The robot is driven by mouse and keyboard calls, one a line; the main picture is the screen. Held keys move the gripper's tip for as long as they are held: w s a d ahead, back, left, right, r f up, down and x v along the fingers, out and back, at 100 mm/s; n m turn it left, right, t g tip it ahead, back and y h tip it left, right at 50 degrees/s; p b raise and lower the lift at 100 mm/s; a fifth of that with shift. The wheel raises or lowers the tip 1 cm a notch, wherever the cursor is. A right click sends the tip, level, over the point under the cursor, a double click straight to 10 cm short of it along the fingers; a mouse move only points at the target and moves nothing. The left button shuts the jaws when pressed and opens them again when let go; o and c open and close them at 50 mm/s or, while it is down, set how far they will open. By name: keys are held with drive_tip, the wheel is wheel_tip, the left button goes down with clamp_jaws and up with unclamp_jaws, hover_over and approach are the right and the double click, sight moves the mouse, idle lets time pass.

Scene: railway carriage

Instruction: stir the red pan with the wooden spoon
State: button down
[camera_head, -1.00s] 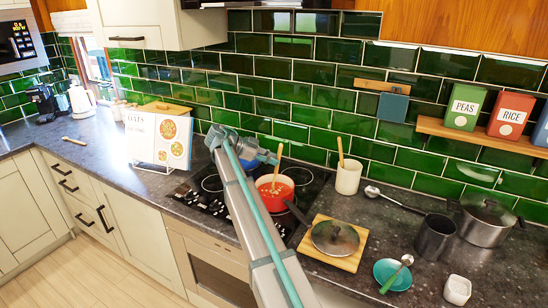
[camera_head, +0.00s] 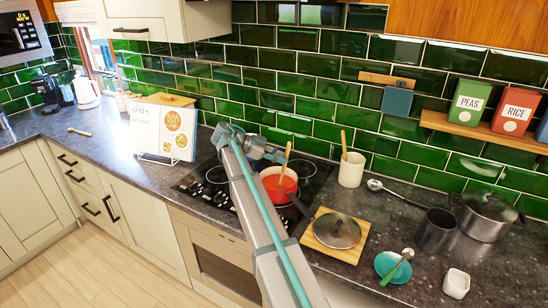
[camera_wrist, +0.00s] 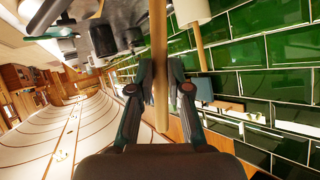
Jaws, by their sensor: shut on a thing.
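The red pan (camera_head: 272,190) sits on the black hob, its dark handle pointing down right. The wooden spoon (camera_head: 287,160) stands in the pan, tilted with its top to the right. Its lower end is inside the pan, and its tip is too small to make out. My gripper (camera_head: 278,157) is above the pan, shut on the spoon's handle. In the wrist view, the handle of the spoon (camera_wrist: 159,45) runs between the two fingers of my gripper (camera_wrist: 160,75). The pan cannot be made out in the wrist view.
Right of the hob are a lid (camera_head: 337,231) on a wooden board (camera_head: 352,256), a white crock (camera_head: 351,170) with a wooden utensil, and a teal bowl (camera_head: 386,262). A dark pot (camera_head: 436,232) stands farther right. A recipe book (camera_head: 163,132) stands left. The green tiled wall is behind.

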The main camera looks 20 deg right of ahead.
drive_tip(key=shift+w+d+b, duration=0.25)
drive_tip(key=shift+w+b, duration=1)
drive_tip(key=shift+b, duration=0.35)
wheel_tip(320, 180, up, 10)
drive_tip(key=b, duration=0.2)
idle(2.5)
